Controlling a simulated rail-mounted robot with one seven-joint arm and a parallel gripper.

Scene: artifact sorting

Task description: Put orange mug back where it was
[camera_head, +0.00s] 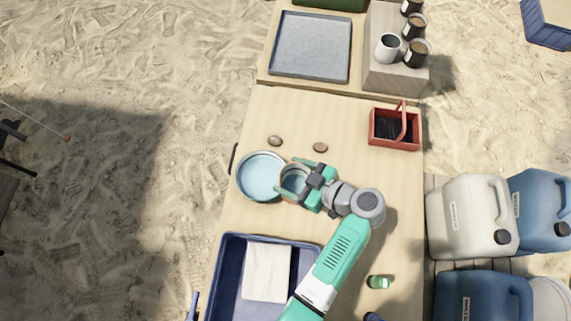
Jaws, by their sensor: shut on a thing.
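My gripper (292,182) is at the middle of the wooden table, shut on a round mug (287,190) with an orange-brown rim, which I take for the orange mug. From above I cannot tell whether the mug touches the basin or the table.
Two small stones (320,147) lie beyond the basin. A red basket (381,140) stands at the right edge. A blue bin (229,270) with a white cloth is nearer. Several mugs stand on a grey block (380,72) beside a grey tray (310,48). A green item (379,282) lies near right.

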